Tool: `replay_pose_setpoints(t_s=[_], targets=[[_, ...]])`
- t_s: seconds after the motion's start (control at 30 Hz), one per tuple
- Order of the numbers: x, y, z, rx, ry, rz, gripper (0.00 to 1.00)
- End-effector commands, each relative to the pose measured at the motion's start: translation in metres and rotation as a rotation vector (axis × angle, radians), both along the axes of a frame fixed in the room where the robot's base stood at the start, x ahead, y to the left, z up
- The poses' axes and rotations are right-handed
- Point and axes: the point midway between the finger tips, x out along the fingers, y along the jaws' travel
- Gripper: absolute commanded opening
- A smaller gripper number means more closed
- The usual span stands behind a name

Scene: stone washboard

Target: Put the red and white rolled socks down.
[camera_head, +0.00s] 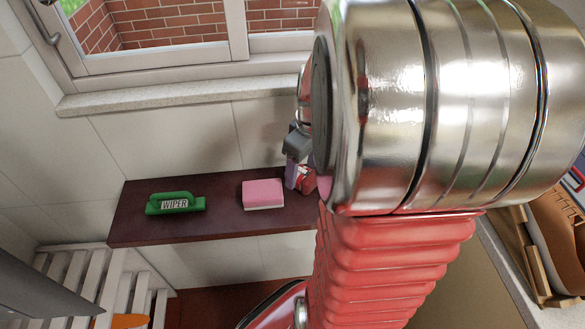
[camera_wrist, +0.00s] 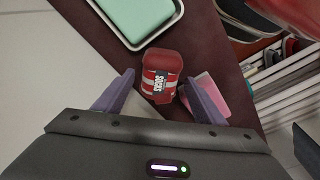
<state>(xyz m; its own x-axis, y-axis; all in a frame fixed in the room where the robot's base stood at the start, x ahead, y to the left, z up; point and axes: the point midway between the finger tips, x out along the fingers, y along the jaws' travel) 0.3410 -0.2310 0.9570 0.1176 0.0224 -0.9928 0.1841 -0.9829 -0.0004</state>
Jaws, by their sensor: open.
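The red and white rolled socks (camera_wrist: 160,77), with a black and white "SOCKS" label, rest on the dark red-brown shelf (camera_wrist: 104,40) in the wrist view. My gripper (camera_wrist: 160,88) is open, with one purple finger on each side of the socks and gaps showing between. In the head view my gripper (camera_head: 298,172) is partly hidden behind my arm. A small part of the socks (camera_head: 306,179) shows beside its finger on the shelf (camera_head: 225,222).
A pink sponge (camera_head: 263,193) lies left of the socks in the head view, and a green wiper (camera_head: 175,203) lies further left. In the wrist view a green block in a white tray (camera_wrist: 135,20) sits just beyond the socks. A white slatted rack (camera_head: 100,285) stands below left.

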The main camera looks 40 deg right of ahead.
Motion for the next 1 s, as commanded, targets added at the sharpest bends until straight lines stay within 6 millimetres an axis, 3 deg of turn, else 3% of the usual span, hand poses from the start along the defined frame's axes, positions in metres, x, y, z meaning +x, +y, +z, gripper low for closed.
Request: replay_pose_setpoints(t_s=[0.13, 0.63, 1.0], targets=[[0.0009, 0.0005, -0.0086, 0.0, 0.0, 0.0, 0.64], [0.0011, 0.0004, -0.0082, 0.0, -0.001, 0.0, 0.64], [0.0013, 0.0006, -0.0081, 0.0, -0.001, 0.0, 0.39]])
